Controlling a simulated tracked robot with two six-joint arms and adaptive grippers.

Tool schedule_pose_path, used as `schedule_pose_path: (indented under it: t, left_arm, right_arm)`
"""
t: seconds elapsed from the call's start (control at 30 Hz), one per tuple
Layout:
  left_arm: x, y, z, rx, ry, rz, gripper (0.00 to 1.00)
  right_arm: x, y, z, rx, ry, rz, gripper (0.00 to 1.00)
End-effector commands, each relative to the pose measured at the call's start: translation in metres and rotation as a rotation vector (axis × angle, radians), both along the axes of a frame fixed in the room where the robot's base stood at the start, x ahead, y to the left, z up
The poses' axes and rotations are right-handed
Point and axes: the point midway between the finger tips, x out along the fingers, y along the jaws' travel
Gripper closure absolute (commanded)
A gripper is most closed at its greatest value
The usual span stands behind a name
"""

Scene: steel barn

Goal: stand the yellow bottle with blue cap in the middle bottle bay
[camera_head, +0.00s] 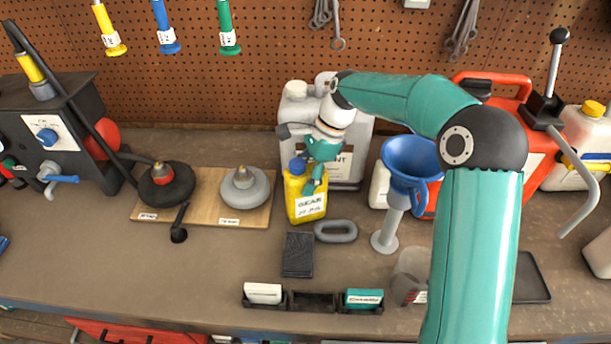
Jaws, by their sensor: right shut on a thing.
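The yellow bottle (306,207) with its blue cap (296,166) is upright near the middle of the bench, in front of a large grey-white can (355,162). My right gripper (313,180) comes down from behind and is shut on the yellow bottle near its upper right. I cannot tell whether the bottle's base touches the bench. A black three-part holder (313,302) lies at the front edge. Its left part holds a white item (263,293), its right part a teal item (365,298); its middle is empty. I cannot tell whether these are the bottle bays. My left gripper is not in view.
A blue funnel (411,158) on a grey stand is right of the bottle. A grey ring (336,231) and black pad (298,254) lie in front. A wooden board (206,211) with two round pieces is left. The front left bench is mostly clear.

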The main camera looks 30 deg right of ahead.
Motion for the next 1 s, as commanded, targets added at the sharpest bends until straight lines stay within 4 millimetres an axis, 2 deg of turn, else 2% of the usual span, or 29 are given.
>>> schedule_pose_path:
  t: [0.17,0.2,0.3,0.73,0.87,1.0]
  left_arm:
    - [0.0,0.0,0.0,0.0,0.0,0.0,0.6]
    - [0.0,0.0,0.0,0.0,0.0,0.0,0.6]
    - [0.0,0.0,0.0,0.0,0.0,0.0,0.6]
    - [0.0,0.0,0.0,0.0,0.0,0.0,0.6]
    - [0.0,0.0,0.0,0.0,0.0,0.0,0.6]
    - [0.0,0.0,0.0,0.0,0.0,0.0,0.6]
  right_arm:
    - [0.001,0.0,0.001,0.0,-0.004,-0.002,1.0]
    - [0.0,0.0,0.0,0.0,0.0,-0.001,0.36]
    - [0.0,0.0,0.0,0.0,0.0,-0.001,0.19]
    - [0.0,-0.003,0.005,0.0,-0.001,-0.003,0.17]
    - [-0.001,-0.008,0.018,-0.001,-0.005,-0.004,0.17]
    - [-0.002,-0.018,0.042,-0.001,-0.004,-0.005,0.17]
